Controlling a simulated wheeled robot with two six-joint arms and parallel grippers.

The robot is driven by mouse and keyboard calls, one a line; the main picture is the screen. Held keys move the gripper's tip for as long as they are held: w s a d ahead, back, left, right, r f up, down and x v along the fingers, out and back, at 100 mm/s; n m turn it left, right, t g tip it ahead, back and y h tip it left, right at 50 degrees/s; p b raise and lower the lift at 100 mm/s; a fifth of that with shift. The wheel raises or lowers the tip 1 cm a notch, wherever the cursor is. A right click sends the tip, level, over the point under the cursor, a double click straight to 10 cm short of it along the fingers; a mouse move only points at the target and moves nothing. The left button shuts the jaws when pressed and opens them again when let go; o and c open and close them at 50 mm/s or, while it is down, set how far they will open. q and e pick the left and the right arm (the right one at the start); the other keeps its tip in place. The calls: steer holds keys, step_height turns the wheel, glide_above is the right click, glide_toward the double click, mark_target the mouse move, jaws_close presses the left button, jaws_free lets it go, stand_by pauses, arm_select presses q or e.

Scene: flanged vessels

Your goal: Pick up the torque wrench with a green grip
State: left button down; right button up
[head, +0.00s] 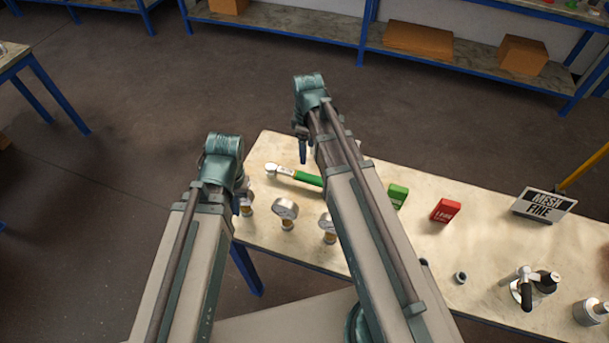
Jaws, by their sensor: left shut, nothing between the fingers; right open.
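The torque wrench (295,174) lies on the near table toward its far left end. Its silver head points left and its green grip runs right until my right arm hides the end. My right gripper (303,156) points down just above and beyond the wrench as pictured, open and apart from it as far as I can tell. My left gripper (243,190) is at the table's left edge, mostly hidden behind its wrist; it is shut and empty.
Gauges (285,212) stand near the table's (390,238) left front edge. Shelves (340,35) stand behind.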

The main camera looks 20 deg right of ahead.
steer(key=b, duration=0.8)
glide_toward(306, 175)
step_height(306, 175, down, 5)
steer(key=shift+d+f, duration=0.1)
arm_select(q)
step_height(306, 175, down, 9)
steer(key=shift+r, duration=0.2)
steer(key=shift+f, duration=0.1)
step_height(306, 175, down, 5)
steer(key=b, duration=0.5)
steer(key=shift+f+b, duration=0.1)
steer(key=shift+b, duration=0.25)
arm_select(e)
steer(key=f, duration=0.5)
steer(key=shift+a, duration=0.2)
jaws_close()
